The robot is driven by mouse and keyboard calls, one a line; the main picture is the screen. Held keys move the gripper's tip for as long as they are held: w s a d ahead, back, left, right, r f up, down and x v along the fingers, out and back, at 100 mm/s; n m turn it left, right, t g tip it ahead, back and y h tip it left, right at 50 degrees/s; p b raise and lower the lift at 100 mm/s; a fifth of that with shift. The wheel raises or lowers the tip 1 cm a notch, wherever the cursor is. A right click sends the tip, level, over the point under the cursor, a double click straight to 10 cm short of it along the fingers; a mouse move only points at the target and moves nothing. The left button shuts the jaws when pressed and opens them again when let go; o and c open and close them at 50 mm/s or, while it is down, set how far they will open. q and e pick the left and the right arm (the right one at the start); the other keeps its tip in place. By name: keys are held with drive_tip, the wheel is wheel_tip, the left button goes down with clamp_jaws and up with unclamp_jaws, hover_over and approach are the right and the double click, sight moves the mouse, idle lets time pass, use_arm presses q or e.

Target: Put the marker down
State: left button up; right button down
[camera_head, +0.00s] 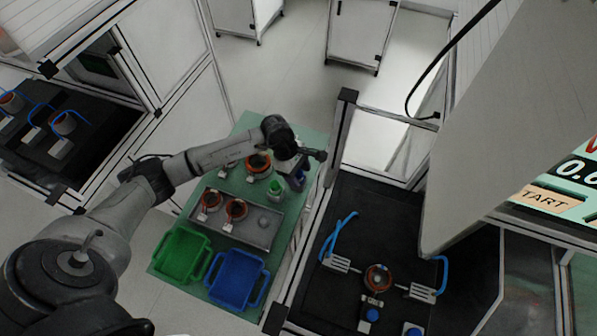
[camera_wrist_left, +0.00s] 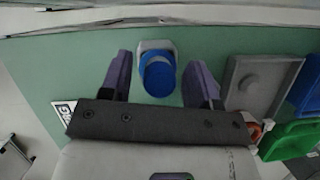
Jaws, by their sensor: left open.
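A blue round-topped object, apparently the marker (camera_wrist_left: 160,77), stands in or on a small grey holder (camera_wrist_left: 155,46) on the green table mat. In the left wrist view it lies between the two spread fingers of my left gripper (camera_wrist_left: 160,82), with gaps on both sides. In the head view my left gripper (camera_head: 303,166) is over the far right part of the green table, and a dark blue piece (camera_head: 297,181) shows just below it. Whether the marker is fully seated in the holder cannot be told. My right gripper is not in view.
A grey tray (camera_head: 222,231) with copper stators (camera_head: 236,209) is on the table, with a green bin (camera_head: 180,255) and a blue bin (camera_head: 236,278) in front. A green-topped object (camera_head: 275,187) stands near the gripper. A frame post (camera_head: 340,135) and black test bench (camera_head: 345,285) are to the right.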

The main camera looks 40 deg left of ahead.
use_arm(q)
drive_tip(key=shift+r+p, duration=0.5)
drive_tip(key=shift+r, duration=0.2)
drive_tip(key=v, duration=1.1)
drive_tip(key=shift+a+r+b, duration=0.15)
drive_tip(key=shift+r+b, duration=0.05)
drive_tip(key=shift+b, duration=0.2)
drive_tip(key=shift+s, duration=0.1)
